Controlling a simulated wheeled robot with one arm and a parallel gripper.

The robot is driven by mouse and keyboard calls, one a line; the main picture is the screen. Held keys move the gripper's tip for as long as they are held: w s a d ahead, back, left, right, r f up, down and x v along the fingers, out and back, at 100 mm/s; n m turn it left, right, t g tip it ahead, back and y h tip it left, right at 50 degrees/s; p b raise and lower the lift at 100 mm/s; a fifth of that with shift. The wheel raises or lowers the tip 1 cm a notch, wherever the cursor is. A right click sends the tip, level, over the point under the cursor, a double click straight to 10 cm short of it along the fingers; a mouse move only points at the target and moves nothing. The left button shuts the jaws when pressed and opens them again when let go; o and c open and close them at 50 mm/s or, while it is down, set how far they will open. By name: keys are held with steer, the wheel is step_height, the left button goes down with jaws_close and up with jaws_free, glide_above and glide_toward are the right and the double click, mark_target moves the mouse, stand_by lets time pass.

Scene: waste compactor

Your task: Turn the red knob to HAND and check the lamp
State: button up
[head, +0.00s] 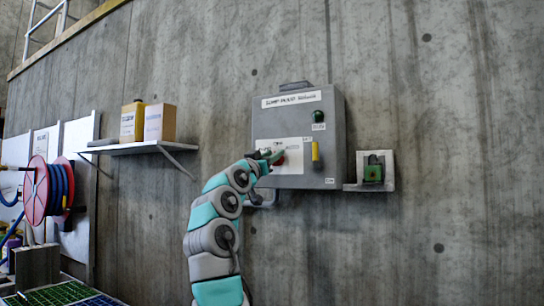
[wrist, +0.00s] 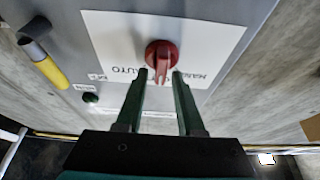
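The red knob (wrist: 160,54) sits on a white label plate (wrist: 112,38) on the grey control box (head: 332,105). Its grip points down in the wrist view, between a label like AUTO at left and a partly hidden one at right. My gripper (wrist: 161,76) is open, with one fingertip on each side of the knob's grip and small gaps apparent. In the head view my gripper (head: 277,156) partly covers the knob (head: 279,161). A green lamp (head: 318,116) is at the box's upper right. It looks dark, with no clear glow.
A yellow handle (head: 316,152) projects from the box right of the knob. A small shelf with a green padlock-like object (head: 373,172) adjoins the box at right. A wall shelf (head: 140,147) with containers and a red hose reel (head: 37,190) are at left.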

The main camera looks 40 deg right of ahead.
jaws_close()
steer(key=shift+f, duration=0.1)
